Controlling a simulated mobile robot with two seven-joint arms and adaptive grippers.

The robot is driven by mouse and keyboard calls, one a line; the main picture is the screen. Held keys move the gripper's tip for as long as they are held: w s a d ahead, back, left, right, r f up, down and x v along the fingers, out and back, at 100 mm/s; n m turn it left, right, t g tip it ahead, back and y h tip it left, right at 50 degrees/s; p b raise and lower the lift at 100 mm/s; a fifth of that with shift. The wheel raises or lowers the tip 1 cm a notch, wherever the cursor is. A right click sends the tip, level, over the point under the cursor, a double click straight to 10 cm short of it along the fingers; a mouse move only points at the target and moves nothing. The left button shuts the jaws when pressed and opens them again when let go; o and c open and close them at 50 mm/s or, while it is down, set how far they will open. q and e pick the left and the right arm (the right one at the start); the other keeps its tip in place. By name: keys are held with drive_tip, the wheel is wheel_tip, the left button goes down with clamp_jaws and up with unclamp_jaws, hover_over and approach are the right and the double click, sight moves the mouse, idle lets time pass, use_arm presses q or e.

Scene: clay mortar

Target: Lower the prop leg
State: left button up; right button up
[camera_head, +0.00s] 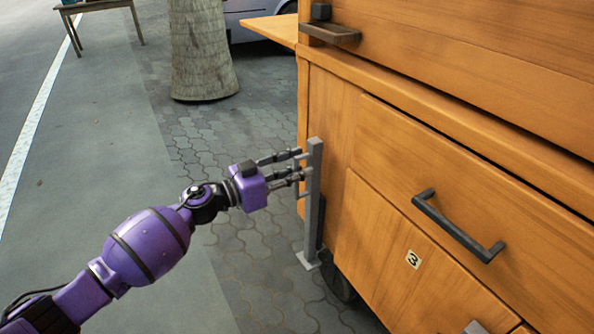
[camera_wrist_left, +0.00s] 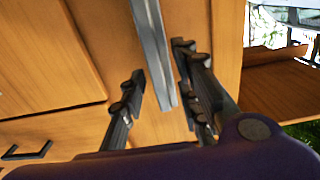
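The prop leg (camera_head: 315,200) is a grey metal post standing upright at the near-left corner of the wooden cart (camera_head: 330,110), with a flat foot plate at its lower end. I cannot tell whether the plate touches the paving. My left gripper (camera_head: 298,167) is at the upper part of the leg, coming from the left. In the left wrist view the leg (camera_wrist_left: 155,50) runs between the spread fingers of my left gripper (camera_wrist_left: 160,85), with a gap visible beside it. The fingers look open around it, not closed on it. My right gripper is not in view.
A dark wheel (camera_head: 338,283) is behind the leg. A tree trunk (camera_head: 203,50) and a small table (camera_head: 98,8) stand farther back. The paving left of the cart is clear.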

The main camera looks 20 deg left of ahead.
sight(295, 187)
use_arm(q)
drive_tip(key=shift+c, duration=0.5)
clamp_jaws()
drive_tip(key=shift+f, duration=0.15)
wheel_tip(295, 187, down, 6)
drive_tip(key=shift+r, duration=0.25)
wheel_tip(295, 187, down, 7)
drive_tip(key=b, duration=0.3)
drive_tip(key=shift+w+f, duration=0.1)
drive_tip(key=shift+f, duration=0.15)
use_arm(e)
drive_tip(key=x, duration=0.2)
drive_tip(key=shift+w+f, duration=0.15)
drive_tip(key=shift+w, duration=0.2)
